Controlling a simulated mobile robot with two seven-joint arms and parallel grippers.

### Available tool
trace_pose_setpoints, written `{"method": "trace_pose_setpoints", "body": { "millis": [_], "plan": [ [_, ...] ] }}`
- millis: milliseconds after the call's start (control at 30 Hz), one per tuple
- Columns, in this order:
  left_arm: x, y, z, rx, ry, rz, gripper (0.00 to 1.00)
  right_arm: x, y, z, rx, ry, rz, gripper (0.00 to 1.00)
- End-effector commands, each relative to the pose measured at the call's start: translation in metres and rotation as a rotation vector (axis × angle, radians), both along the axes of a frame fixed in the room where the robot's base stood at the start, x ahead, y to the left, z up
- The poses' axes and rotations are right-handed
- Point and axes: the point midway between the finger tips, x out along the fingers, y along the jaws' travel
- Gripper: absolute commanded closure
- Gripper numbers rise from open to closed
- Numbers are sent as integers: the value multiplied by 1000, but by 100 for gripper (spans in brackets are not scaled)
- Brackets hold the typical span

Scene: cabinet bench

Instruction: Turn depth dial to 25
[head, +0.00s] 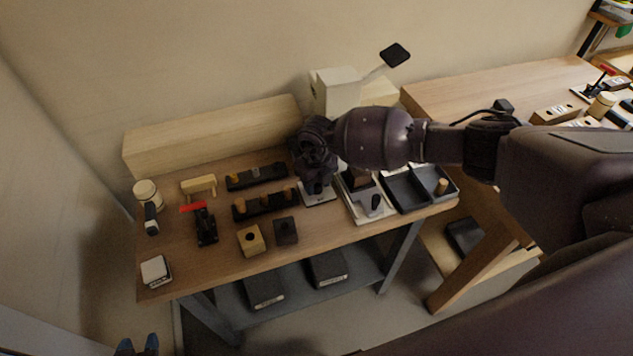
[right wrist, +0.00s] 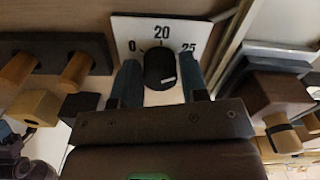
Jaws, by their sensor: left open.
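The depth dial's white plate (head: 322,199) lies on the bench, mostly under my right gripper (head: 318,186) in the head view. In the right wrist view the plate (right wrist: 130,35) shows the marks 0, 20 and 25, with 20 in the middle and 25 at the right. The dark dial knob (right wrist: 160,66) stands between the two blue-grey fingers of my right gripper (right wrist: 158,80). The fingers are close on both sides of it; whether they touch it is unclear. The knob's pointer cannot be made out. My left gripper (head: 137,346) is open and empty at the bottom left, away from the bench.
Black peg racks (head: 265,204) stand left of the dial. A light switch-like base (head: 374,206) and black trays (head: 408,190) are close on its right. A red-handled clamp (head: 205,225) and wooden blocks (head: 250,240) sit further left.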

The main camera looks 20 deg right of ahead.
Motion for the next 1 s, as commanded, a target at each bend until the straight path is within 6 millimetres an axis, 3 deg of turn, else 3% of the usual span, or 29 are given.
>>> {"method": "trace_pose_setpoints", "body": {
  "millis": [33, 100, 467, 1000],
  "plan": [
    [0, 0, 0, 0, -1, 0, 57, 0, 0, 0, 0, 0, 0, 52],
    [1, 0, 1, 0, -2, 0, 57, 0, 0, 0, 0, 0, 0, 42],
    [5, -1, 3, -1, -10, -3, 57, 0, 0, 5, 0, 0, 2, 42],
    [6, -1, 8, 0, -14, -3, 57, 0, 0, 90, 1, -2, 2, 42]
  ]
}}
